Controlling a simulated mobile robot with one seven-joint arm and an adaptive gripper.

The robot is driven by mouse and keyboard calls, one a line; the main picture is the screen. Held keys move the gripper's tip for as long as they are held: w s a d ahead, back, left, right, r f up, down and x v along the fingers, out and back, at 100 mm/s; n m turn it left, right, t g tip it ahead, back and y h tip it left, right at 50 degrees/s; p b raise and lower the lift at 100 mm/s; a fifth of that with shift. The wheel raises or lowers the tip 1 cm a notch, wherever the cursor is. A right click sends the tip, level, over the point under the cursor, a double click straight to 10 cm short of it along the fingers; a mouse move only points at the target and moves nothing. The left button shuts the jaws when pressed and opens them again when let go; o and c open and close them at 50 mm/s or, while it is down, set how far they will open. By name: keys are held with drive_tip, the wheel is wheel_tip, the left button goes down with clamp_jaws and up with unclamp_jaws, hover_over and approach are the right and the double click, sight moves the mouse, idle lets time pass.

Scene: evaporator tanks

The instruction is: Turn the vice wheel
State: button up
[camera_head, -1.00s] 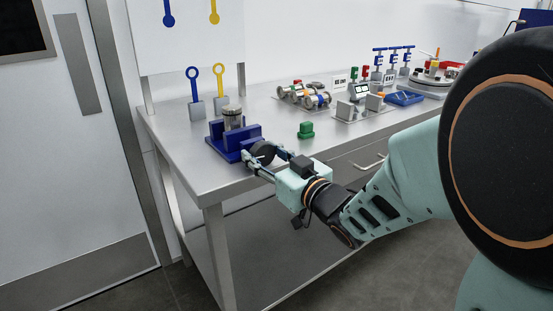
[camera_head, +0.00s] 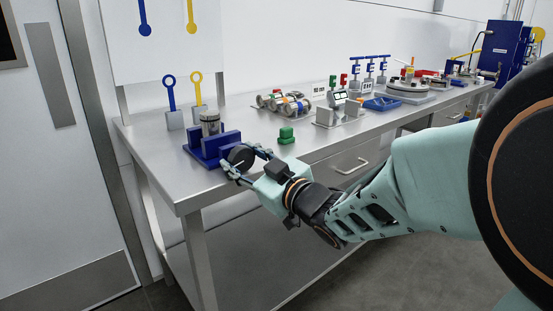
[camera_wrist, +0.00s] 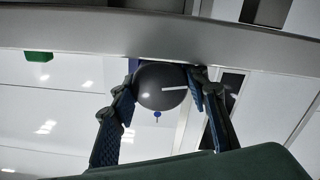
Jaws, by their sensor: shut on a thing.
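The blue vice (camera_head: 207,151) stands on the near left corner of the metal bench and holds an upright grey cylinder (camera_head: 210,123) between its jaws. Its round black wheel (camera_head: 241,157) faces the bench's front edge. My gripper (camera_head: 244,159) is shut on the wheel, one finger on each side of the rim. The fingers and wheel hide part of the vice there.
A green block (camera_head: 286,135) lies right of the vice. Blue and yellow ring-topped tags (camera_head: 170,94) stand behind it. Grey parts and a blue tray (camera_head: 381,104) lie further right. A drawer handle (camera_head: 351,168) sticks out of the bench front. A door is at the left.

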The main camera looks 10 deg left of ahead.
drive_tip(key=o, duration=1.2)
drive_tip(key=shift+c, duration=0.2)
